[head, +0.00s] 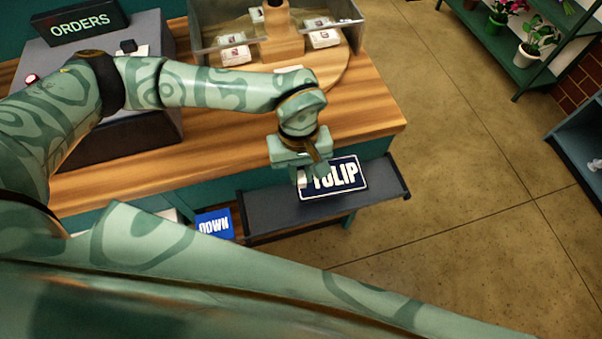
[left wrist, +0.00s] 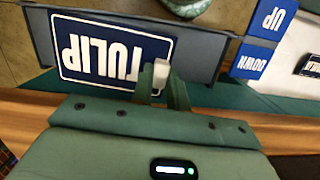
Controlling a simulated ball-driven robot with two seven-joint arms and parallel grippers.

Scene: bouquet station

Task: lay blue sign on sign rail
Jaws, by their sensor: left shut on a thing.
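The blue sign (head: 343,175) is a flat navy plate with a white border and white "TULIP" lettering. In the left wrist view the sign (left wrist: 100,50) appears upside down, over the grey rail. My left gripper (head: 303,178) is shut on the sign's left edge in the head view; its fingers (left wrist: 162,82) also show at that edge in the left wrist view. The sign rail (head: 265,211) is a long dark grey shelf along the counter's front. The sign lies over its right part, roughly flat. I cannot tell whether it touches the rail. My right gripper is not in view.
Blue "DOWN" (head: 214,224) and "UP" (left wrist: 272,18) labels sit left of the rail, by a white surface with another dark sign (left wrist: 309,66). The wooden counter (head: 350,105) holds a glass-sided case and an ORDERS box. The rail's left part is bare.

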